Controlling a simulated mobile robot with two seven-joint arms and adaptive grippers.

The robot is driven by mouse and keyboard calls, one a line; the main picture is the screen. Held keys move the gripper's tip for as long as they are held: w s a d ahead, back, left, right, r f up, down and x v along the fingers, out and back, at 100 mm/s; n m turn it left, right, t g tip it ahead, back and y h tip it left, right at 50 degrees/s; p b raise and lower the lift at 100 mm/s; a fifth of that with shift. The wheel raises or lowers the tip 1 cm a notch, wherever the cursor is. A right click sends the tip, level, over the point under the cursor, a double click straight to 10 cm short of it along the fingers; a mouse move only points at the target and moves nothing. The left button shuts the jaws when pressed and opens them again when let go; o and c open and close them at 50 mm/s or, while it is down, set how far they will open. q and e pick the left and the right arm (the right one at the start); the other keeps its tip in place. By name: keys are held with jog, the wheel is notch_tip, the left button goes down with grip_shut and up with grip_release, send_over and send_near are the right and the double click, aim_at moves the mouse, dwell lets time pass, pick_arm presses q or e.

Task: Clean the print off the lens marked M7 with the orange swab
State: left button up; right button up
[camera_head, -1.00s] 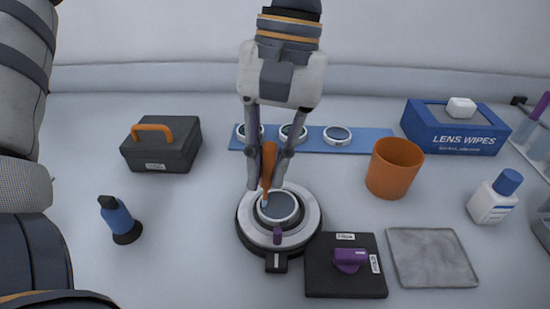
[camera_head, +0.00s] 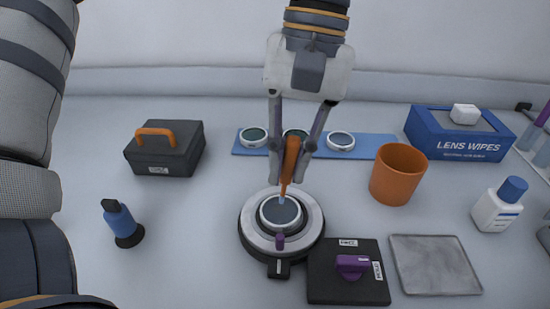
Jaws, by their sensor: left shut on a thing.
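My left gripper (camera_head: 292,165) is shut on the orange swab (camera_head: 291,162) and holds it steeply, its pale tip down. The tip is over the far part of a lens (camera_head: 281,215) in a round grey-and-black mount (camera_head: 311,231). I cannot tell whether the tip touches the glass. No M7 marking or print is readable on this lens. Behind, a blue strip (camera_head: 376,145) carries a left lens (camera_head: 253,137), a right lens (camera_head: 340,140) and a middle one (camera_head: 296,134) partly hidden by the gripper. My right gripper is not in view.
A black pad (camera_head: 330,288) with a purple knob (camera_head: 352,266) and a grey plate (camera_head: 435,265) lie right of the mount. An orange cup (camera_head: 398,174), a lens wipes box (camera_head: 458,133) and a white bottle (camera_head: 497,205) stand farther right. A toolbox (camera_head: 165,150) and blue bottle (camera_head: 122,223) are left.

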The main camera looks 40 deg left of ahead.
aim_at(298, 136)
pick_arm(q)
jog(key=shift+w+d, duration=0.35)
jog(key=shift+w, duration=0.15)
jog(key=shift+r, duration=3)
jog(key=shift+f, duration=0.1)
notch_tip(298, 136, down, 6)
jog(key=a+g+h, duration=0.1)
jog(key=h, duration=0.1)
jog(key=shift+w+a, duration=0.35)
jog(key=shift+w, duration=0.05)
jog(key=shift+f, duration=0.4)
